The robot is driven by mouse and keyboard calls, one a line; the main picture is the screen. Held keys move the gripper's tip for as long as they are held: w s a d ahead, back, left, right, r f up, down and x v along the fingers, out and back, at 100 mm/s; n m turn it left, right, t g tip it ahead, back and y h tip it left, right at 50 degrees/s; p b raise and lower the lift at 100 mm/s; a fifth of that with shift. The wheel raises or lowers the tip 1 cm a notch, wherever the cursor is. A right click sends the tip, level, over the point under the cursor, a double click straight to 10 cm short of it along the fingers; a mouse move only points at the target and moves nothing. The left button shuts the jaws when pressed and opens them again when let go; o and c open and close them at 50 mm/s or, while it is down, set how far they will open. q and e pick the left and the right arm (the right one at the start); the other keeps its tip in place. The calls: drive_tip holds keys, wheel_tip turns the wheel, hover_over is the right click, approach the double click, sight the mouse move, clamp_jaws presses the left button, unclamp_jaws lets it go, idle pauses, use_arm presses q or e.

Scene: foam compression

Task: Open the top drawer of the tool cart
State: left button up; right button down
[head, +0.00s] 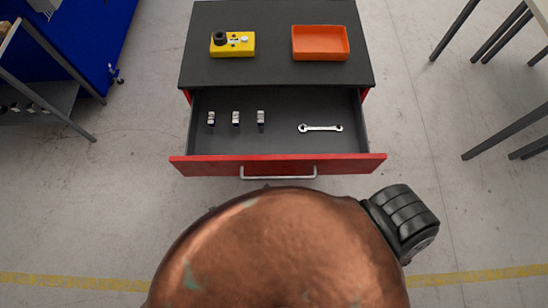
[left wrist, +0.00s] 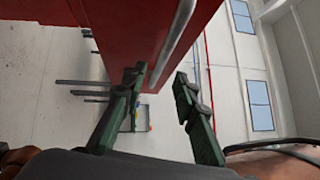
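The tool cart (head: 275,75) has a dark top and red trim. Its top drawer (head: 340,162) is pulled out toward me, showing its dark inside. The silver bar handle (head: 278,177) runs across the middle of the red drawer front. In the left wrist view, the red drawer front (left wrist: 130,30) and the handle (left wrist: 178,35) are close ahead of my left gripper (left wrist: 159,80). Its dark green fingers are spread with a gap between them, and the handle appears beyond the fingertips, not gripped. My left gripper is hidden in the head view. My right gripper is in neither view.
A yellow control box (head: 233,45) and an orange tray (head: 320,43) sit on the cart top. Several small items (head: 236,119) and a wrench (head: 320,128) lie in the drawer. Metal table legs (head: 505,130) stand at right, a blue cabinet (head: 85,40) at left. Floor beside the cart is clear.

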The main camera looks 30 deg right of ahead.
use_arm(q)
drive_tip(key=v, duration=0.5)
idle(0.5)
